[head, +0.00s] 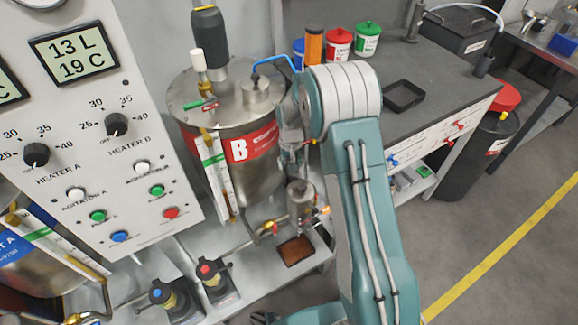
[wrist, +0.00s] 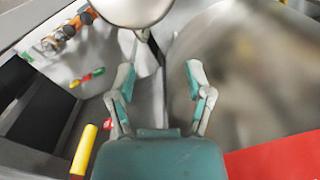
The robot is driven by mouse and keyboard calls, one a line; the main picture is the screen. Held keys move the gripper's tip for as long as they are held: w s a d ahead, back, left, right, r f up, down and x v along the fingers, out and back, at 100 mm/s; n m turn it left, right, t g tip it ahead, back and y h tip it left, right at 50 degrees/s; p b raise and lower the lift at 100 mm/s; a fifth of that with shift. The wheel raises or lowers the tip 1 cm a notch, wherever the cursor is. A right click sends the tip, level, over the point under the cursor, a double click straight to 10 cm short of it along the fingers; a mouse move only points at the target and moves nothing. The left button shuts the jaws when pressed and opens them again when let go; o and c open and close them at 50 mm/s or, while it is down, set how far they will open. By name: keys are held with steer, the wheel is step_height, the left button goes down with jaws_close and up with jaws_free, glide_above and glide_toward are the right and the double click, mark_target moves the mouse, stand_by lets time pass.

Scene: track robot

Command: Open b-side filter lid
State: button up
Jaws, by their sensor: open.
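The b-side filter appears to be the small metal cylinder (head: 300,207) low beside the big B tank (head: 232,120), partly beside my arm in the head view. Its lid (head: 300,187) looks seated on top. My gripper (wrist: 160,75) is open with nothing between its fingers in the wrist view. In the head view it is mostly hidden by my arm, close to the tank's right side and above the filter. A round grey metal part (wrist: 135,10) shows beyond the fingers at the top of the wrist view; I cannot tell if it is the filter.
A control panel (head: 100,150) stands at the left. A grey workbench (head: 440,85) with red and green lidded pots and a black tray (head: 403,96) is at the right. Red and blue pumps (head: 212,278) stand low in front. The tank's red label (wrist: 275,160) is close in the wrist view.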

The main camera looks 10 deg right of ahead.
step_height(320, 180, up, 10)
steer(key=shift+a+r, duration=0.2)
steer(key=shift+a, duration=0.15)
